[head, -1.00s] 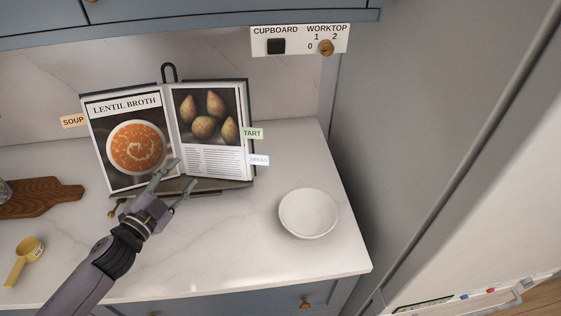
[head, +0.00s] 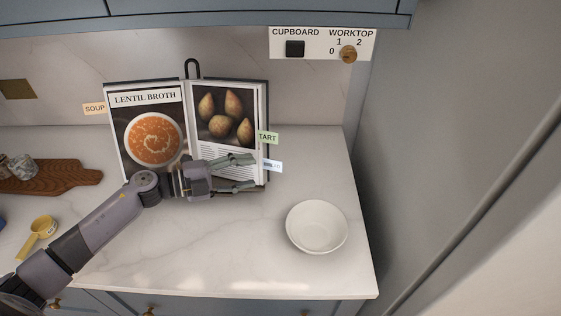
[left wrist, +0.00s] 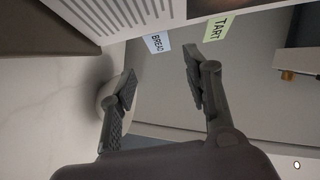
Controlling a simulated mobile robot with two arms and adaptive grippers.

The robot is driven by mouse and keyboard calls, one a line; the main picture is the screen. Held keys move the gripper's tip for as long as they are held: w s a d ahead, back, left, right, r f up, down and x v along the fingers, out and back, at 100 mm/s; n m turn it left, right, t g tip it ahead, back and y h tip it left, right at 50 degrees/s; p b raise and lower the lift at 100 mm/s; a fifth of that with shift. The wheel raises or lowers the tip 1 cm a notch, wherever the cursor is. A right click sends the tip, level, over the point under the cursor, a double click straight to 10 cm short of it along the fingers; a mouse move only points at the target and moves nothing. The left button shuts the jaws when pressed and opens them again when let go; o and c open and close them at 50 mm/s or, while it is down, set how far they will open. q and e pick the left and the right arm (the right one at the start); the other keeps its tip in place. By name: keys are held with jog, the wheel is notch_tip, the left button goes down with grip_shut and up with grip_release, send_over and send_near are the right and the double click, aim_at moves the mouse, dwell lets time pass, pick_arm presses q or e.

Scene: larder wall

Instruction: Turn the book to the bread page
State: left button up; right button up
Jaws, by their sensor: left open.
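The recipe book (head: 155,103) stands open on a stand, with the lentil broth page on the left and a page picturing pears on the right. An orange SOUP tab (head: 95,108) sticks out at its left. A green TART tab (head: 268,138) and, below it, a pale blue BREAD tab (head: 272,166) stick out at its right. My left gripper (head: 249,172) is open and empty in front of the lower right page, its fingertips pointing right, close to the BREAD tab. In the left wrist view the BREAD tab (left wrist: 158,43) shows beyond and between the open fingers. My right gripper is not in view.
A white bowl (head: 317,227) stands on the worktop to the right of the book. A wooden board (head: 58,177) and a yellow measuring scoop (head: 38,234) lie at the left. A tall grey panel (head: 440,120) bounds the worktop at the right.

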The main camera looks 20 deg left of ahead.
aim_at(279, 167)
pick_arm(q)
jog(key=p+x, duration=0.2)
jog(key=x, duration=0.7)
jog(key=shift+w+d, duration=0.2)
jog(key=shift+d, duration=0.1)
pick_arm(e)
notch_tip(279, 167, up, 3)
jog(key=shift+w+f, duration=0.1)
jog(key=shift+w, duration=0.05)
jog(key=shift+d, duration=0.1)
